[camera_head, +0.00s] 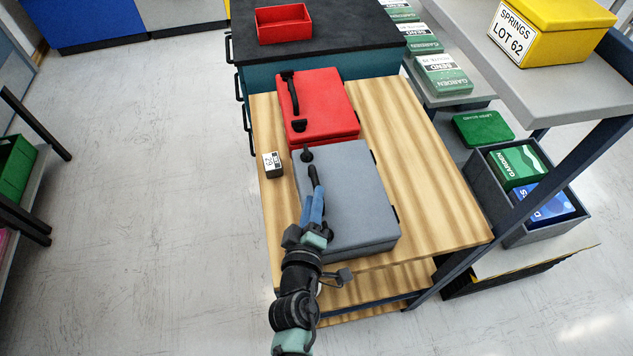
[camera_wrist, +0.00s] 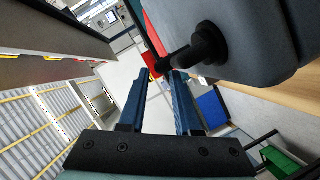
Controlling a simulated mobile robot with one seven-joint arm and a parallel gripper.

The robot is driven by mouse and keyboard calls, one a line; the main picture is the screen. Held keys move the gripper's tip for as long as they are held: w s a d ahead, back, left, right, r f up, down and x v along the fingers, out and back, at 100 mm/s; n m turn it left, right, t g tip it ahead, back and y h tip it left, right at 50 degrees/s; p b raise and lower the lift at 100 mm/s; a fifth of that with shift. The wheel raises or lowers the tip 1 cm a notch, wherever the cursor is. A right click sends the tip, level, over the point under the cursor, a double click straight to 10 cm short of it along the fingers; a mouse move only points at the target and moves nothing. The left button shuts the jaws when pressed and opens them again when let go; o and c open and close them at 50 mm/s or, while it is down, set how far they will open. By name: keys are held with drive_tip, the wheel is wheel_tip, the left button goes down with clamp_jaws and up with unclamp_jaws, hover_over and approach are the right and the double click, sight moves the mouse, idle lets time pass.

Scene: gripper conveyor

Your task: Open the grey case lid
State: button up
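The grey case (camera_head: 350,200) lies flat with its lid shut on the wooden table, nearest my arm. Its black handle (camera_head: 313,173) runs along the left edge, and small black parts show on its right side. My gripper (camera_head: 313,194) is at the handle's near part, above the case's left edge. In the wrist view, my gripper's two blue fingers (camera_wrist: 160,75) are apart with a gap between them. The black handle (camera_wrist: 205,46) shows at the fingertips, and I cannot tell whether they touch. The near end of the handle is partly hidden by my gripper in the head view.
A red case (camera_head: 325,105) lies just behind the grey one. A small labelled box (camera_head: 272,165) sits at the table's left edge. The wooden table (camera_head: 415,185) is bare on the right. A shelf post (camera_head: 530,205) and a grey bin (camera_head: 485,190) stand to the right.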

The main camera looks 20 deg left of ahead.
sight(316, 184)
drive_tip(key=shift+x, duration=2.35)
clamp_jaws()
